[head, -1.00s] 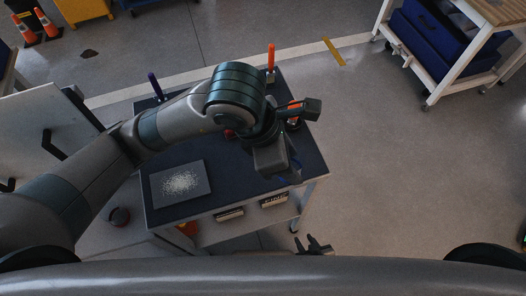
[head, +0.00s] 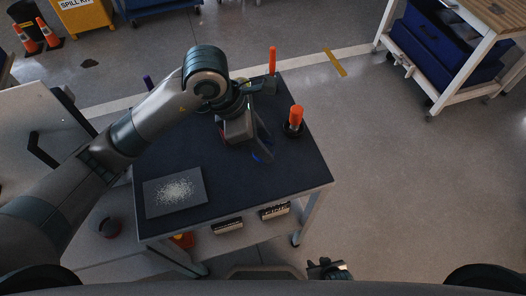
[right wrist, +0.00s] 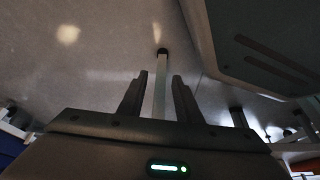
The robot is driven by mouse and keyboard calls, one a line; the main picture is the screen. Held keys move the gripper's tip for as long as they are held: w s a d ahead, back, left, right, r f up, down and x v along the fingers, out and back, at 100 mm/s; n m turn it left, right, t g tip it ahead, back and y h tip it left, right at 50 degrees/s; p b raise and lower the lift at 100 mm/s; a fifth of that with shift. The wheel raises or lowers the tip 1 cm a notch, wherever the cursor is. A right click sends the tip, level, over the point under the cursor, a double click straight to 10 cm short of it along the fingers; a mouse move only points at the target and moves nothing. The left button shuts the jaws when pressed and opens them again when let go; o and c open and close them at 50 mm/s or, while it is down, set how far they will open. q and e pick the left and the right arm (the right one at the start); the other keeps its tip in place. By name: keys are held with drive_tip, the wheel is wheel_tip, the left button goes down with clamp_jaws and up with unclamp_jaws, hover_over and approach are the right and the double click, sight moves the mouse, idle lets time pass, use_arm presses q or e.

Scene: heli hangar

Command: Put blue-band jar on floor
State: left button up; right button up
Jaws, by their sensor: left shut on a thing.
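My left gripper (head: 261,146) is over the dark-topped cart (head: 225,160), pointing down and to the right. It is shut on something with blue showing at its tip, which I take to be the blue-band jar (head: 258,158). The gripper hides most of it, so I cannot tell its shape or whether it touches the top. My right gripper (head: 328,268) is low, past the cart's near edge. In the right wrist view its two fingers (right wrist: 157,95) are apart, with a pale post showing between them. I see no jar there.
On the cart are an orange-topped item in a dark base (head: 295,120), an orange stick (head: 272,60) and a grey speckled mat (head: 174,191). A red-and-dark round item (head: 108,227) lies left of the cart. Grey floor (head: 410,190) is clear on the right.

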idle(0.3)
